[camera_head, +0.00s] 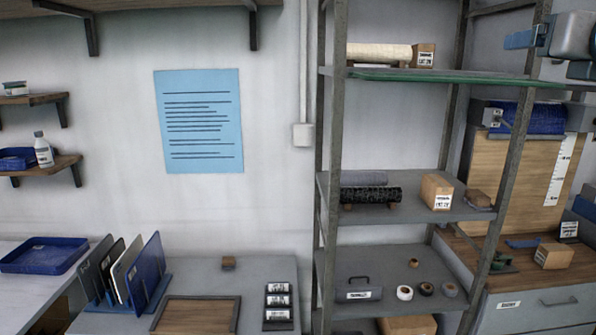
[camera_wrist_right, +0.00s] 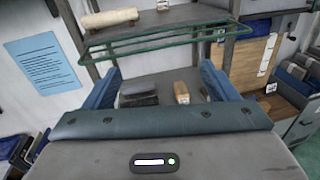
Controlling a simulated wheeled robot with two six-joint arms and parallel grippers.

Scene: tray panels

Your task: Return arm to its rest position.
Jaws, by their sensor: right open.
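My right gripper (camera_head: 540,56) shows at the top right edge of the head view, raised in front of the right side of the metal shelf rack (camera_head: 329,150). In the right wrist view its two blue fingers stand wide apart, and the gap between them (camera_wrist_right: 161,72) is empty. It faces the rack, with the green-edged shelf ahead of it. The rest of the right arm is mostly cut off by the frame. My left gripper and left arm are not in the head view.
The rack's upper shelf has a green front rail (camera_head: 440,75) near my right gripper's height. A cardboard box (camera_head: 437,192) and dark rolls (camera_head: 370,195) lie on the middle shelf. Upright panels (camera_head: 143,273) stand on the left bench. The wall between is open.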

